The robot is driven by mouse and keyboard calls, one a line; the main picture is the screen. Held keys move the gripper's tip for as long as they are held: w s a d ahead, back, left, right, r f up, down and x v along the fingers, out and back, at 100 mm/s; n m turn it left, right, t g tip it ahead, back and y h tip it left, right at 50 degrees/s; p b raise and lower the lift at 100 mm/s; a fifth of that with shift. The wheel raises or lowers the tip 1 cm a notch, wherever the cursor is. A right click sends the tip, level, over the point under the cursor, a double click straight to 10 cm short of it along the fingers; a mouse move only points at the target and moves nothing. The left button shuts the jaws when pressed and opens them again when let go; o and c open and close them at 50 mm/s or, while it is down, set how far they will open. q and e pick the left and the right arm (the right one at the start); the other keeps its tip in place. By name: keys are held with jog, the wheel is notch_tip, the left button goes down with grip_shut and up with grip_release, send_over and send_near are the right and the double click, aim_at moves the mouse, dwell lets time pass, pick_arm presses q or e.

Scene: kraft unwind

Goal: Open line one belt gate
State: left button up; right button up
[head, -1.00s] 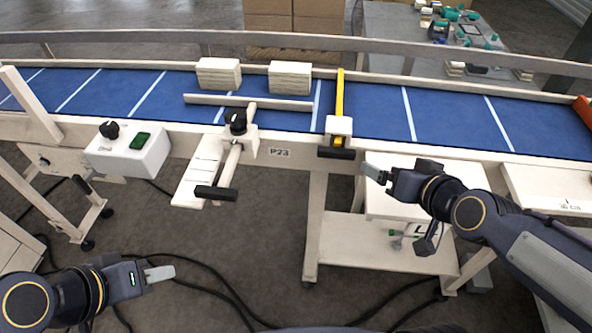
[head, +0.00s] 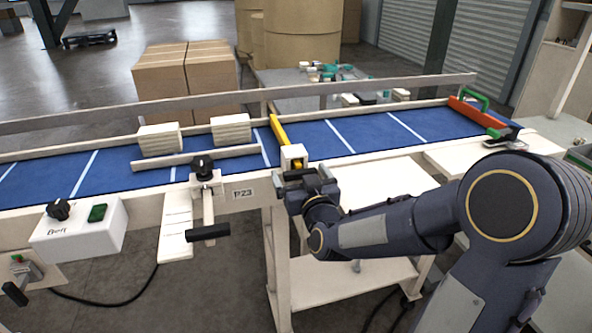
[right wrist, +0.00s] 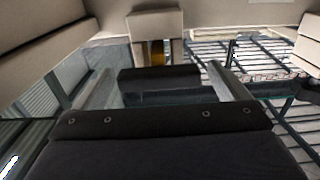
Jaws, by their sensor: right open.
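A yellow gate bar (head: 279,132) lies across the blue belt (head: 350,135), with a cream block (head: 293,155) at its near end. The black handle (right wrist: 160,80) below that block shows in the right wrist view, between my two fingers. My right gripper (head: 299,177) is open at the near belt edge, just in front of the block. In the right wrist view the open right gripper (right wrist: 160,88) has one finger on each side of the handle, with gaps visible. In the head view my gripper covers most of the handle. My left gripper is out of view.
Two cream stacks (head: 231,129) stand on the belt behind a white guide bar (head: 195,157). A black knob and lever (head: 208,232) project left of the P23 label. A red-orange bar (head: 477,112) crosses the belt's right end. A white control box (head: 80,230) stands at left.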

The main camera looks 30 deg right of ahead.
jog(key=shift+x, duration=1.25)
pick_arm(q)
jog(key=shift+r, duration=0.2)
